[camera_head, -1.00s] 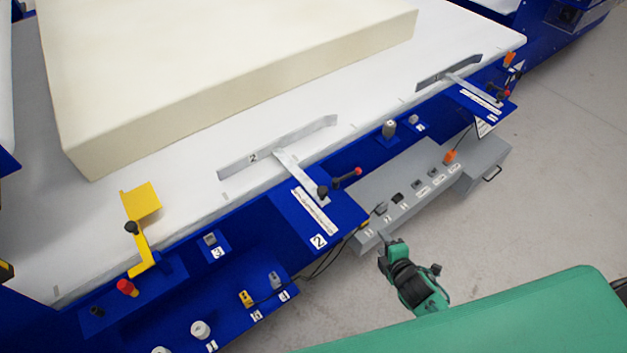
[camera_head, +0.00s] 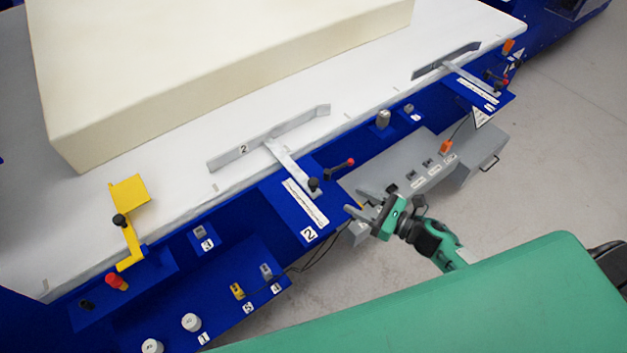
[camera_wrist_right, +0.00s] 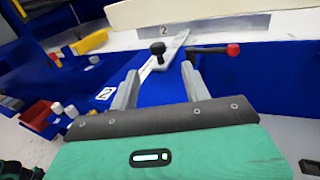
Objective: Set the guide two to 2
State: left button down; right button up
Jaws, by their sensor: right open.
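Guide two is a grey metal bar (camera_head: 268,138) marked 2, lying on the white table top, with a flat arm (camera_head: 292,167) reaching out over a blue bracket with a white scale strip (camera_head: 305,202). A black knob (camera_head: 313,184) sits at the arm's end, and a lever with a red tip (camera_head: 350,162) stands beside it. My right gripper (camera_head: 362,204) is open and empty, in front of the blue bracket and apart from the knob and lever. In the right wrist view the black knob (camera_wrist_right: 158,48) and red-tipped lever (camera_wrist_right: 232,49) show beyond the open fingers (camera_wrist_right: 160,88). My left gripper is out of view.
A large cream foam block (camera_head: 220,70) lies on the white table. A second guide (camera_head: 446,60) is at the far right. A grey control box (camera_head: 440,160) hangs below the edge near my right gripper. A yellow bracket (camera_head: 128,205) stands at left.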

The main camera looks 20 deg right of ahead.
aim_at(317, 183)
jog(key=shift+n, duration=0.3)
jog(key=p+x, duration=0.4)
jog(key=x, duration=0.8)
jog(key=shift+a, duration=0.35)
jog(key=shift+w+a+f, duration=0.1)
jog(key=shift+w+a, duration=0.3)
jog(key=shift+a, duration=0.05)
